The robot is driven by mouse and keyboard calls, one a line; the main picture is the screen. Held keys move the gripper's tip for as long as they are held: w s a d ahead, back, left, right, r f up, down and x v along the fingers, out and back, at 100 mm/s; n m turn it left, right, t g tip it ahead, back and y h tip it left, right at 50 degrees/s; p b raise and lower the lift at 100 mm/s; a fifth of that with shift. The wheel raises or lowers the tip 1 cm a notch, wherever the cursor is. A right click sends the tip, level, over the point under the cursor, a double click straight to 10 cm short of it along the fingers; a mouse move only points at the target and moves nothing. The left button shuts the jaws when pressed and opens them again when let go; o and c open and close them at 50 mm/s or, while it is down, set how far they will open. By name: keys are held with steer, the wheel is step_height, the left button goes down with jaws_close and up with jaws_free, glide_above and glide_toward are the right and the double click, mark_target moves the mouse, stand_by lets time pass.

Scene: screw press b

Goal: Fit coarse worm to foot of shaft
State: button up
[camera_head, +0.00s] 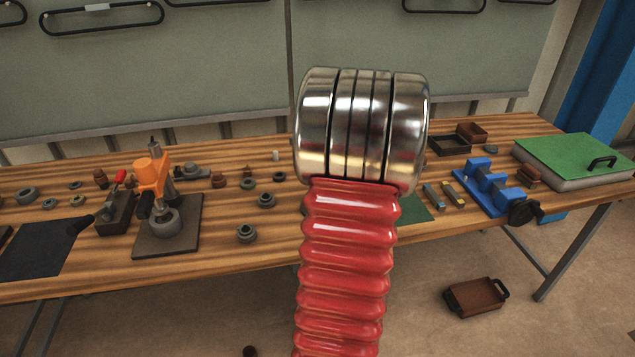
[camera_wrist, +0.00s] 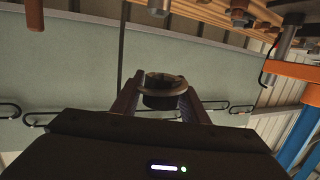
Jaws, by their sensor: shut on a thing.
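In the wrist view my gripper (camera_wrist: 162,97) is shut on a dark, hollow, ring-shaped part (camera_wrist: 163,80). It may be the coarse worm, but I cannot make out a thread. The picture is upside down, with the bench at the top. An orange press (camera_head: 150,173) with a grey pot (camera_head: 165,221) stands on a dark plate at the left of the bench in the head view. In the wrist view a grey metal rod (camera_wrist: 284,36), possibly the shaft, is at the upper right, apart from the held part. My gripper is hidden in the head view.
Several small rings and fittings (camera_head: 247,233) lie around the press. A red-handled tool (camera_head: 116,200) stands just left of it. A blue stepped holder (camera_head: 490,185) and a green-topped box (camera_head: 575,155) are at the right. A brown tray (camera_head: 475,297) lies on the floor.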

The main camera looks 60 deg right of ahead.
steer(key=shift+s+d+r, duration=0.2)
steer(key=shift+d+r, duration=0.45)
steer(key=shift+d, duration=0.1)
steer(key=shift+f, duration=2.8)
steer(key=shift+f, duration=4.7)
steer(key=o, duration=1.4)
